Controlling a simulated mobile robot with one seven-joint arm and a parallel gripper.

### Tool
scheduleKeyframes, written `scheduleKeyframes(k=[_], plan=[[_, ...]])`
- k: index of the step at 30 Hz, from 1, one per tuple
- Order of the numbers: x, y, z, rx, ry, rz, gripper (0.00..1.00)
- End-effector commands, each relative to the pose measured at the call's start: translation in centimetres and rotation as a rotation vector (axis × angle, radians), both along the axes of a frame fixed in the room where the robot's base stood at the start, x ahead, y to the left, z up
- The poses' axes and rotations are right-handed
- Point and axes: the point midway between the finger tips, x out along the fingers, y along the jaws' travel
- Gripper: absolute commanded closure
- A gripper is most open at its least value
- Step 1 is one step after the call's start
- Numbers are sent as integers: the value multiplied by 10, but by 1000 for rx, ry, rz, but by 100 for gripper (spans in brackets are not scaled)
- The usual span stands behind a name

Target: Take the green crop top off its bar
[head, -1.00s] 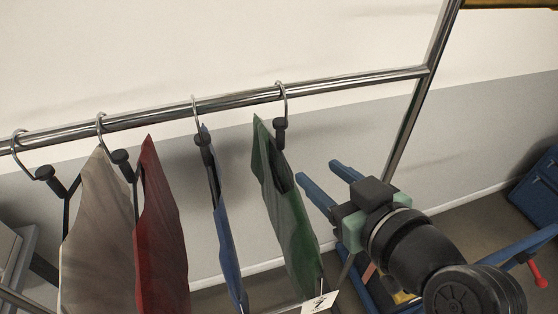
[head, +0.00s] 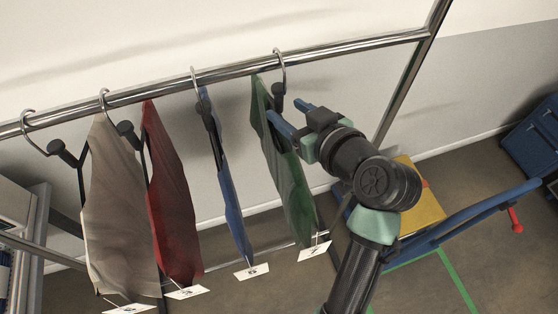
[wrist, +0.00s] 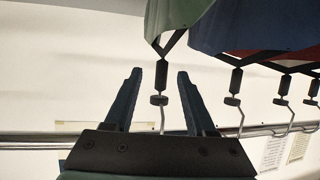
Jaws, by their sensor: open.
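The green crop top (head: 290,179) hangs from the metal bar (head: 351,48) on a black hanger with a silver hook (head: 282,64), rightmost of the garments in the head view. A white tag (head: 314,251) hangs at its bottom. My gripper (head: 283,115) is open beside the upper part of the green top, close to the hanger's black neck. In the wrist view the green top (wrist: 176,18) is at the upper middle, and its hanger neck (wrist: 159,98) appears between my two blue fingers (wrist: 160,88). I cannot tell whether the fingers touch anything.
A blue garment (head: 226,165), a red one (head: 172,190) and a beige one (head: 117,205) hang to the left on the same bar. A rack post (head: 405,85) stands at the right. A blue folding chair with a yellow seat (head: 424,212) is behind my arm.

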Motion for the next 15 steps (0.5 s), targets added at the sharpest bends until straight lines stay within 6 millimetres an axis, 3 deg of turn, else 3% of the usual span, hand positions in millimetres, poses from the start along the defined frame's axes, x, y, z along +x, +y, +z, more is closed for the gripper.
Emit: scheduleKeyframes(k=[7,15], plan=[[25,17,-13,0,2,2,44],[31,20,-18,0,1,0,44]])
